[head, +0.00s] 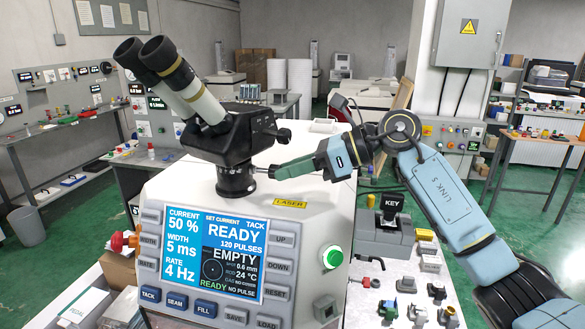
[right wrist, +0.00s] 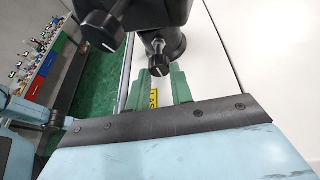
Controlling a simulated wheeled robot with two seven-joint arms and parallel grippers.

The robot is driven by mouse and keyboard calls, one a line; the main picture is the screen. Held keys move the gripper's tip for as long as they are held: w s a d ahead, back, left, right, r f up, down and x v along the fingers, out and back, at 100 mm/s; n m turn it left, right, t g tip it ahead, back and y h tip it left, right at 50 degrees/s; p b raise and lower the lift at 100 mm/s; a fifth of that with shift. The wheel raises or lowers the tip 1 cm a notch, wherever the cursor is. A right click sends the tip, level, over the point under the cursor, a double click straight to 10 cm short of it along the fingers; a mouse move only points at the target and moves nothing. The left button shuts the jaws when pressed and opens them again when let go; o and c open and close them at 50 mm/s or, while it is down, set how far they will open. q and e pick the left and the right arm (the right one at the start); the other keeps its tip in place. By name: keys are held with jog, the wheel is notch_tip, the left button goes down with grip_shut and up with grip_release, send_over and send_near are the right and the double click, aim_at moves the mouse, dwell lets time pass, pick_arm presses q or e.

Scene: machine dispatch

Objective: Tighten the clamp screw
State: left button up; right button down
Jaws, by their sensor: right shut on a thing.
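The black binocular microscope head (head: 235,145) stands on a round collar (head: 236,181) on top of the white machine. The clamp screw is a small black knob (right wrist: 158,62) with a white mark, on the side of that collar. My right gripper (head: 273,171) reaches in from the right, level with the collar. In the right wrist view, its green fingertips (right wrist: 160,78) are on both sides of the knob and shut on it. In the head view the fingers mostly hide the screw. My left gripper is not in view.
A larger black knob (right wrist: 102,32) sits on the microscope just above the fingers. The machine's screen (head: 215,255) reads READY and EMPTY. A yellow LASER label (head: 290,203) lies below my gripper. A KEY block (head: 391,206) and several small parts stand on the right-hand table.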

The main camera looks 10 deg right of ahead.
jog(key=shift+w+m+g+y, duration=0.2)
jog(key=shift+m+g+y, duration=0.3)
jog(key=shift+m+g, duration=0.5)
jog(key=shift+d+f+m+y, duration=0.1)
jog(key=shift+m+y, duration=0.4)
jog(key=shift+m, duration=0.8)
jog(key=shift+g, duration=0.4)
jog(key=c, duration=1.2)
grip_release()
jog(key=w+b+v, duration=0.1)
jog(key=b+v, duration=0.2)
jog(key=v, duration=1)
jog(key=shift+s+d, duration=0.2)
jog(key=shift+s, duration=0.35)
